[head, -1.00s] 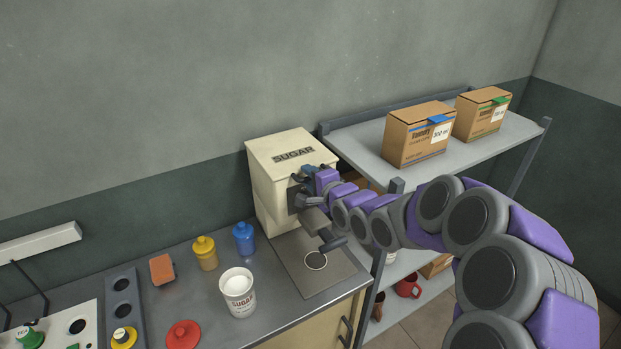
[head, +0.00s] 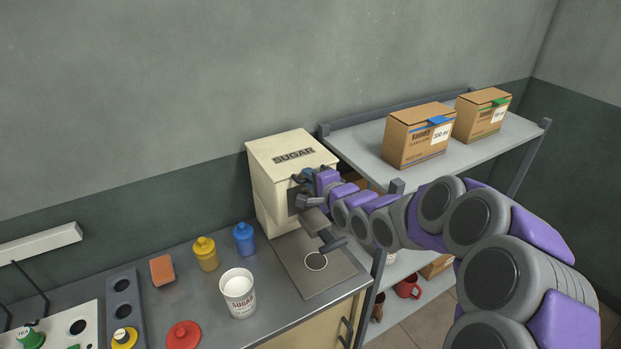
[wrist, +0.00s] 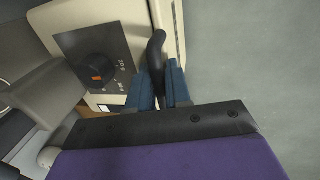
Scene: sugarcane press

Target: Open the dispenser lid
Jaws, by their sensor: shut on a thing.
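The cream sugar dispenser (head: 270,188) stands at the back of the counter, with its flat lid (head: 291,153) marked SUGAR lying closed on top. My gripper (head: 303,176) is at the dispenser's front right, near the upper edge. In the wrist view, my gripper's blue fingers (wrist: 160,90) are closed around a dark curved handle (wrist: 157,50) at the dispenser's edge. A dark panel with a round knob (wrist: 97,69) is beside the handle. In the head view, my gripper and arm hide the handle and part of the dispenser's front.
A white sugar cup (head: 238,295), a yellow bottle (head: 205,254), a blue bottle (head: 244,239) and an orange sponge (head: 162,270) stand on the counter (head: 205,319). To the right, a shelf (head: 362,142) holds two cardboard boxes (head: 418,138). The wall is close behind the dispenser.

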